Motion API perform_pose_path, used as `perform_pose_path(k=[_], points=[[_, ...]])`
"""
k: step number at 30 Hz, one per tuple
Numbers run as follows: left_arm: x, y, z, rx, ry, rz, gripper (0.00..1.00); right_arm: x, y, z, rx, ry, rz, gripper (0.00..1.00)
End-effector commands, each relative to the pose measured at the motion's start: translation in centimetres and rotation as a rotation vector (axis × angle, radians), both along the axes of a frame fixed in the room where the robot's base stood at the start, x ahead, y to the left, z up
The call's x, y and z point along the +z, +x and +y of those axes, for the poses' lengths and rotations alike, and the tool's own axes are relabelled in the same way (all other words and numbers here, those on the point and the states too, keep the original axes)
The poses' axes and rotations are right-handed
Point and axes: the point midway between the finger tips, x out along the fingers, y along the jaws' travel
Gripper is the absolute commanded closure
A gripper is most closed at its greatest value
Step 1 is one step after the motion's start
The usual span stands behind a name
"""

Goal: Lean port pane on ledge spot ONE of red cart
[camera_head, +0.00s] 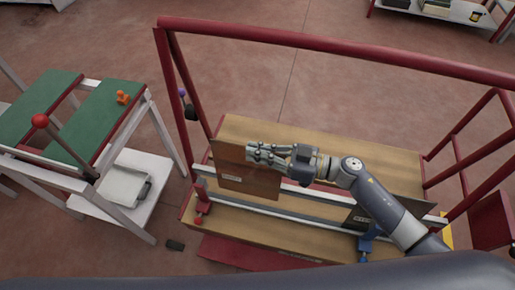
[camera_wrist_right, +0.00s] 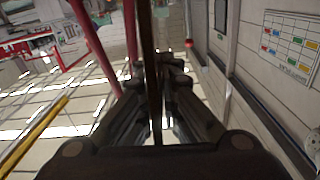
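The port pane (camera_head: 245,180), a brown sheet, stands nearly upright at the left part of the red cart's (camera_head: 320,43) pale ledge rail. My right gripper (camera_head: 256,153) is shut on its upper right part. In the right wrist view the pane (camera_wrist_right: 151,70) shows edge-on between the fingers of the gripper (camera_wrist_right: 154,85). The pane's lower edge is close to the ledge; I cannot tell whether it touches. The ledge spot's marking is not readable. My left gripper is not in view.
A dark labelled piece (camera_head: 357,218) stands at the ledge's right, by a blue clamp (camera_head: 367,243). A red knob (camera_head: 199,219) is at the left end. A green-topped table (camera_head: 103,113) with an orange item (camera_head: 123,97) stands left. The cart's wooden deck (camera_head: 300,132) looks clear behind.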

Motion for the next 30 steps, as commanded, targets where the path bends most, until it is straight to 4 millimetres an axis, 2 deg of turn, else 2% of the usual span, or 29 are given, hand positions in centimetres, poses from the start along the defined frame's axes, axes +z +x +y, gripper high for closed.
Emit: perform_pose_path(k=[30], points=[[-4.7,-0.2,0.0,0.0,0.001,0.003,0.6,-7.1,-0.4,0.2,0.001,0.004,-0.003,1.0]])
